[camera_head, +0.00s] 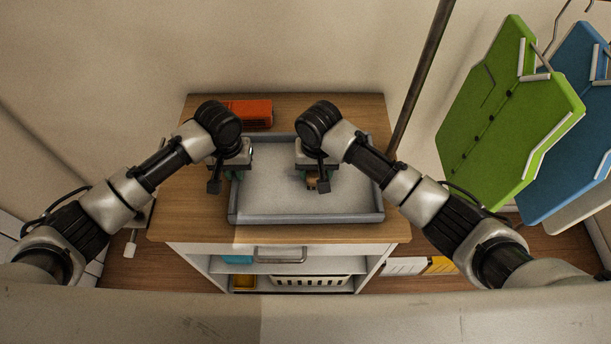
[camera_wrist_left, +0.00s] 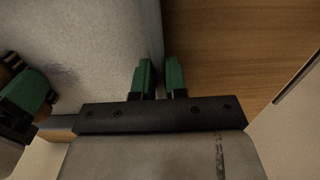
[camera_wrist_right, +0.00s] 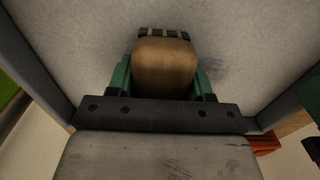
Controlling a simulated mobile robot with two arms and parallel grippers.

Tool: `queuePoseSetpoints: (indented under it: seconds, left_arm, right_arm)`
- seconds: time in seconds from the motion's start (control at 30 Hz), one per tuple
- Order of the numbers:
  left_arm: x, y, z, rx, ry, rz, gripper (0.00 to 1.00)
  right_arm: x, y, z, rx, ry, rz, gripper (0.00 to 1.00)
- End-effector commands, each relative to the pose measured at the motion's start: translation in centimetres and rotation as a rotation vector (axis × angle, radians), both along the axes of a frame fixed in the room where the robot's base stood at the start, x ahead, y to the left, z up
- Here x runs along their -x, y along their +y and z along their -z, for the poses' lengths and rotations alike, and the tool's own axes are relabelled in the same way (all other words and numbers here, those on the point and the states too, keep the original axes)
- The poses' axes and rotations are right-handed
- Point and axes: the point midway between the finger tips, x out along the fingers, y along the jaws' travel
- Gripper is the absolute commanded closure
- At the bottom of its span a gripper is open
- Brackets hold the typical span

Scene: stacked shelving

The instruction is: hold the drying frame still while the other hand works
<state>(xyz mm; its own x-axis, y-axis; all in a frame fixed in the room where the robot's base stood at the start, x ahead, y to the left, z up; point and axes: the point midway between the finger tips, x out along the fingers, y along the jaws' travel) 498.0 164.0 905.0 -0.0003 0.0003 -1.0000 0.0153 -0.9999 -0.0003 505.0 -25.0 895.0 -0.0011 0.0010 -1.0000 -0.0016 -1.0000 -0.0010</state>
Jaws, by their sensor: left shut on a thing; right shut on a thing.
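The drying frame appears to be the shallow grey tray with raised edges (camera_head: 305,218), lying on the wooden top of a cabinet. My left gripper (camera_head: 232,173) is at its left edge. In the left wrist view the green fingers (camera_wrist_left: 158,68) are shut on the frame's thin wall (camera_wrist_left: 156,35). My right gripper (camera_head: 313,181) is over the frame's inside, shut on a brown rounded block (camera_wrist_right: 165,66) with dark segments at its far end. The block covers part of the grey floor, and I cannot tell whether it touches it. A darker smudge (camera_wrist_right: 215,70) shows beside it.
An orange-red box (camera_head: 248,112) lies on the cabinet top (camera_head: 185,215) behind the frame. Green (camera_head: 500,120) and blue (camera_head: 570,130) shirt-shaped panels hang at right. A dark pole (camera_head: 420,75) stands behind the right arm. Open shelves below hold a white basket (camera_head: 312,281).

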Motion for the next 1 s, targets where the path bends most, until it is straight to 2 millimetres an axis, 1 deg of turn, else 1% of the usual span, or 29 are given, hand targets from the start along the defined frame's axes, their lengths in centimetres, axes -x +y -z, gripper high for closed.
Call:
queuePoseSetpoints:
  seconds: [0.07, 0.17, 0.5, 0.83, 1.0]
  left_arm:
    - [0.0, 0.0, -0.1, 0.001, -0.002, 0.001, 1.0]
    - [0.0, 0.0, -0.1, 0.001, -0.002, 0.001, 1.0]
    - [-0.1, 0.0, -0.1, 0.001, -0.002, 0.001, 1.0]
    - [-0.1, 0.0, -0.1, 0.001, -0.002, 0.0, 1.0]
    - [0.0, 0.0, -0.1, 0.001, -0.002, 0.0, 1.0]
  right_arm:
    - [-0.4, 0.0, 0.1, 0.001, 0.001, 0.001, 0.68]
    - [-0.4, 0.0, 0.1, 0.001, 0.002, 0.0, 0.68]
    - [1.4, 0.0, 0.0, 0.002, 0.002, -0.001, 0.68]
    - [2.5, 0.0, 0.0, 0.001, 0.003, -0.001, 0.68]
    - [2.4, 0.0, 0.0, 0.002, 0.002, 0.0, 0.68]
